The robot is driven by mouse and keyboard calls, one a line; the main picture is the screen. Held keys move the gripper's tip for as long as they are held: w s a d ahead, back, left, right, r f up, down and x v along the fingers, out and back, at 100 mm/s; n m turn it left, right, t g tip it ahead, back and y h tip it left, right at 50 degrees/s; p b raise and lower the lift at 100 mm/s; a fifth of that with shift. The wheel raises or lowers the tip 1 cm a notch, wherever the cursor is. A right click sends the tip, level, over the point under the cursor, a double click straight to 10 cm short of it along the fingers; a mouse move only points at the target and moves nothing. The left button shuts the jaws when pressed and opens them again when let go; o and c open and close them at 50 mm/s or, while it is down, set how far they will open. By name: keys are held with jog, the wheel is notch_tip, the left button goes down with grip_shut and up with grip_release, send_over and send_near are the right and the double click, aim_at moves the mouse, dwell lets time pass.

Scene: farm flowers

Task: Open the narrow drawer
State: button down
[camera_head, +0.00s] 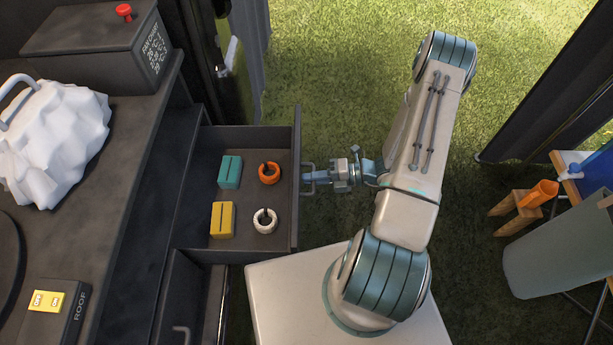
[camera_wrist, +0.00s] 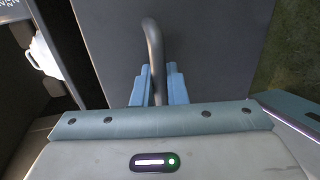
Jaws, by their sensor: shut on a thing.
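The drawer (camera_head: 207,174) is dark grey and stands pulled out from the cabinet in the head view. It holds a teal block, a yellow block, an orange ring and a white ring. Its handle (camera_head: 308,180) is a dark bar on the front panel. My gripper (camera_head: 312,179) reaches the handle from the right. In the wrist view, the blue fingers of my gripper (camera_wrist: 158,86) are closed around the curved handle (camera_wrist: 154,50), with the drawer's front panel (camera_wrist: 215,50) beyond. A second drawer (camera_head: 190,300) below it in the picture also has a handle.
A dark counter (camera_head: 110,215) runs along the left, with a white lumpy bag (camera_head: 55,130), a dark box with a red knob (camera_head: 100,45) and a yellow switch (camera_head: 47,301). Grass lies behind my arm.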

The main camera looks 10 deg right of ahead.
jog(key=c, duration=1.5)
grip_release()
jog(key=shift+c, duration=0.2)
jog(key=p+v, duration=0.2)
jog(key=v, duration=1.1)
jog(key=shift+d, duration=0.4)
jog(key=s+a+r+m+h+p, duration=0.2)
jog(key=r+m+p, duration=0.6)
jog(key=r, duration=1)
jog(key=s+a+r+m+h+p, duration=0.3)
jog(key=a+r+m+h+p, duration=0.3)
jog(key=r+m, duration=0.8)
jog(key=s+a+r+m+g+h+p, duration=0.1)
jog(key=a+r+m+h+p, duration=0.3)
jog(key=r, duration=2)
jog(key=s+m+h+p, duration=0.1)
jog(key=m+h+p, duration=0.2)
jog(key=m+p, duration=0.2)
jog(key=shift+s+m+p, duration=0.2)
jog(key=shift+m+p, duration=0.15)
jog(key=shift+m, duration=0.75)
